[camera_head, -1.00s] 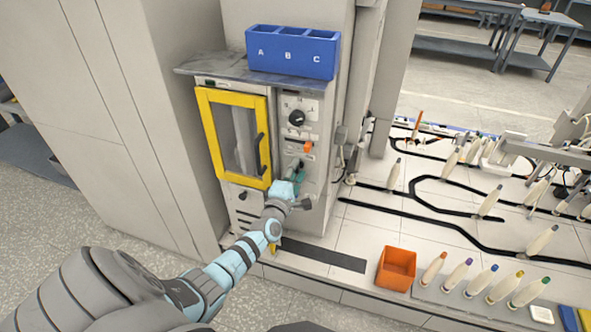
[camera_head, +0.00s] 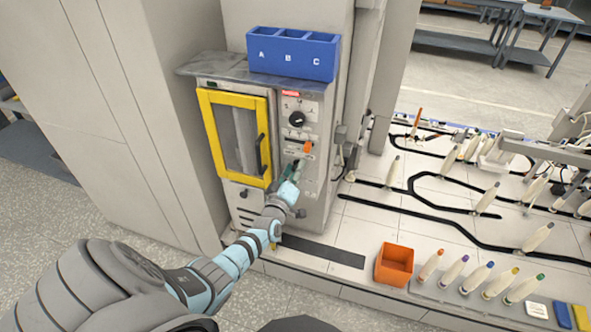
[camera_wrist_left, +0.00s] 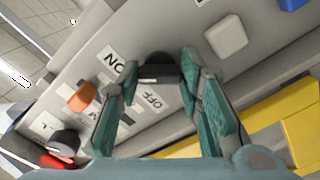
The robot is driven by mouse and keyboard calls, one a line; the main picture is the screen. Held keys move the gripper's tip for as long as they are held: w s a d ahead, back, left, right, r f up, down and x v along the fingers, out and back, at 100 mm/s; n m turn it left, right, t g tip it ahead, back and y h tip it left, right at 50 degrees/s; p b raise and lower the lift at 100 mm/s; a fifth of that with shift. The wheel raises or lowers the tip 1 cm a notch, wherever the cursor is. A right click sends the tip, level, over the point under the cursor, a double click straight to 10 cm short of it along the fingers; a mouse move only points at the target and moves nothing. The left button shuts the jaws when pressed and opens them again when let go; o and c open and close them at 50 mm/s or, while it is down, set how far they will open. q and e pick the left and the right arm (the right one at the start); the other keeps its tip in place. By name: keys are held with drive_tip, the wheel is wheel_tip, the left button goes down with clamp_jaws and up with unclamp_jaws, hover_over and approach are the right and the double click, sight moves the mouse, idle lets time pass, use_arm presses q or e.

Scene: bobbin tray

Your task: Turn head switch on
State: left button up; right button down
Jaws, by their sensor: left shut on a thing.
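The machine's front panel (camera_head: 312,172) stands right of a yellow-framed door (camera_head: 262,180). My left gripper (camera_head: 296,166) is at the lower part of this panel. In the left wrist view its two teal fingers (camera_wrist_left: 160,85) are on either side of a black switch handle (camera_wrist_left: 160,73), and the gripper is shut on it. An ON label (camera_wrist_left: 115,62) and an OFF label (camera_wrist_left: 152,100) show beside the handle. The gripper hides the switch in the head view. A red indicator (camera_head: 290,93) is lit at the panel's top. My right gripper is not in view.
An orange knob (camera_head: 307,147) and a black dial (camera_head: 297,119) sit above the gripper. A blue bin (camera_head: 292,66) stands on top of the machine. An orange box (camera_head: 394,265) and several bobbins stand on the table to the right.

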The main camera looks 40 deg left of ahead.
use_arm(q)
drive_tip(key=shift+f+m, duration=0.15)
drive_tip(key=shift+m, duration=0.15)
drive_tip(key=o, duration=1.2)
drive_tip(key=shift+c, duration=0.2)
drive_tip(key=v, duration=1.2)
